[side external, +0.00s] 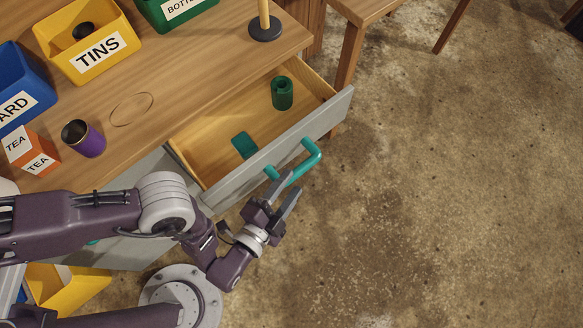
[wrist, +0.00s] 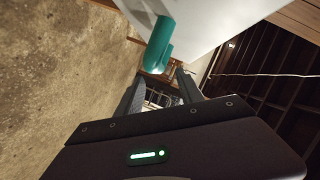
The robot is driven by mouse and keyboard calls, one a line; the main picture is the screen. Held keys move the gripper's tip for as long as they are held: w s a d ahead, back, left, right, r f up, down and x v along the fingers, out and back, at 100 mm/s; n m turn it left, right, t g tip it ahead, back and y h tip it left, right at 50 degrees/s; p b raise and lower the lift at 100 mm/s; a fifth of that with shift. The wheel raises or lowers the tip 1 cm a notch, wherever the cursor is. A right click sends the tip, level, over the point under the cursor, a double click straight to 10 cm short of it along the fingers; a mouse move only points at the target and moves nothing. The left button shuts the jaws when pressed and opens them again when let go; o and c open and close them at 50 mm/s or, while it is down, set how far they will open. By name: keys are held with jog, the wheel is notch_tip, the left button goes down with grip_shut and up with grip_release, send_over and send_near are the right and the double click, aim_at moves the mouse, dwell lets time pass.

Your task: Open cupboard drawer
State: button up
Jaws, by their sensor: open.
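The cupboard drawer (side external: 222,127) stands pulled out from under the wooden top, its inside showing in the side external view. Its grey front (side external: 330,116) carries a teal bar handle (side external: 312,164). A green cylindrical item (side external: 282,93) and a flat teal item (side external: 244,145) lie in the drawer. My gripper (side external: 288,198) is open and empty, just in front of the drawer front by the handle's near end. In the wrist view the handle (wrist: 159,46) shows ahead of my open fingers (wrist: 163,92). Whether a finger touches the handle I cannot tell.
On the top (side external: 185,65) stand a yellow TINS bin (side external: 88,45), a blue bin (side external: 22,90), a green bin (side external: 172,12), an orange tea box (side external: 30,150) and a purple tin (side external: 88,140). A yellow bin (side external: 70,287) sits below.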

notch_tip(320, 180, up, 18)
jog(key=m+g+y, duration=0.5)
jog(key=m+g, duration=0.4)
jog(key=m, duration=2)
send_over(301, 168)
jog(key=s+a, duration=0.1)
jog(key=s, duration=0.2)
notch_tip(301, 168, down, 12)
jog(key=r, duration=0.1)
jog(key=x, duration=0.7)
jog(key=shift+s+a+f, duration=0.1)
jog(key=shift+f, duration=0.3)
grip_shut()
